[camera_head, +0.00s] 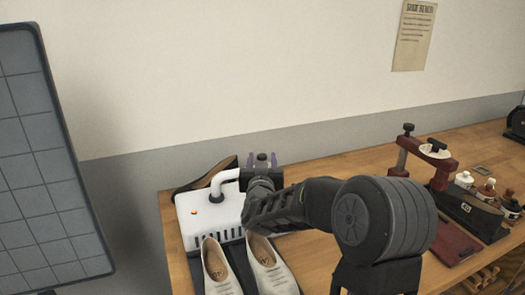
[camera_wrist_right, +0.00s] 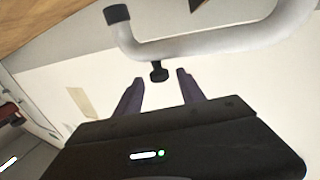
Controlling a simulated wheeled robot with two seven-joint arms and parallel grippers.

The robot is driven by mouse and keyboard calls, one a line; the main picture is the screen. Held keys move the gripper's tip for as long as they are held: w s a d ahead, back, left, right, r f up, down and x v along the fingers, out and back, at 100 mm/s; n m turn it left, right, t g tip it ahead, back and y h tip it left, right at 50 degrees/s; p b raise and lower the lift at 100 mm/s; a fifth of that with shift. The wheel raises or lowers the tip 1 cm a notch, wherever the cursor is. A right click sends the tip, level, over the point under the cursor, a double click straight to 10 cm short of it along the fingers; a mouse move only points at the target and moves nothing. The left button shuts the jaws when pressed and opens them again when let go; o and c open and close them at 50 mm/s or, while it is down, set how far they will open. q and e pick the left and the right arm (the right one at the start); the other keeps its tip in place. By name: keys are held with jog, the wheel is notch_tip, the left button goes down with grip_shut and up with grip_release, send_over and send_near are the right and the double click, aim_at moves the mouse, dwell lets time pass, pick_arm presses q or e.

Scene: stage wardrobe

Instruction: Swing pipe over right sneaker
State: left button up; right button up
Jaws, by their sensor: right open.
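The white pipe (camera_head: 222,178) rises from a black collar on the white box (camera_head: 205,212) and bends right, toward my right gripper. Its far part is hidden behind the gripper in the head view. The pipe (camera_wrist_right: 205,48) also shows in the right wrist view, with a black end (camera_wrist_right: 117,14) and a small black knob (camera_wrist_right: 158,70). My right gripper (camera_wrist_right: 160,75) is open, its two purple fingers on either side of the knob; I cannot tell whether they touch it. The right sneaker (camera_head: 265,262), pale, stands in front of the box, partly under my right arm. The left sneaker (camera_head: 216,268) stands beside it.
A brown shoe (camera_head: 190,183) lies behind the box. A dark red clamp stand (camera_head: 443,172) and several small bottles stand at the right of the wooden table (camera_head: 345,165). A grey gridded panel (camera_head: 40,150) stands at the left.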

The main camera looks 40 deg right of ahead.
jog(key=x, duration=0.5)
jog(key=shift+w+d+p, duration=0.2)
jog(key=shift+w+p, duration=0.05)
jog(key=shift+p, duration=0.15)
jog(key=shift+c, duration=0.6)
grip_shut()
dwell(0.4)
